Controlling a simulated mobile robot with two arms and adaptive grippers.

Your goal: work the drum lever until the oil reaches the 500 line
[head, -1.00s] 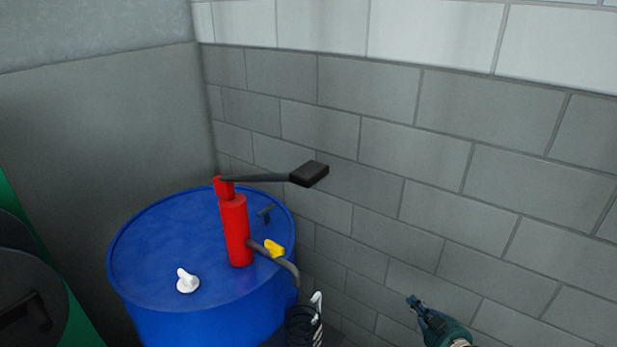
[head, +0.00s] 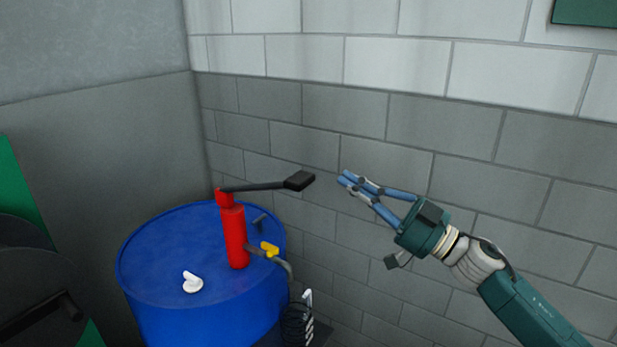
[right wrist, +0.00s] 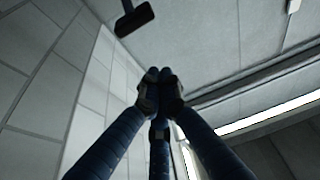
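A red pump (head: 234,236) stands upright on a blue drum (head: 150,270). Its dark lever (head: 255,187) reaches right from the pump top and ends in a black grip (head: 299,181). The grip also shows at the top of the right wrist view (right wrist: 135,18). A grey spout with a yellow tap (head: 270,250) curves down over a container with white marks (head: 303,318), partly cut off; its oil level cannot be read. My right gripper (head: 344,179) is shut and empty, its tips just right of the grip, apart from it. My left gripper is not in view.
A white cap (head: 192,283) and a small dark fitting (head: 259,221) are on the drum top. A block wall (head: 400,110) runs behind and to the right. Dark round objects (head: 30,290) stand at the lower left. The space around the grip looks clear.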

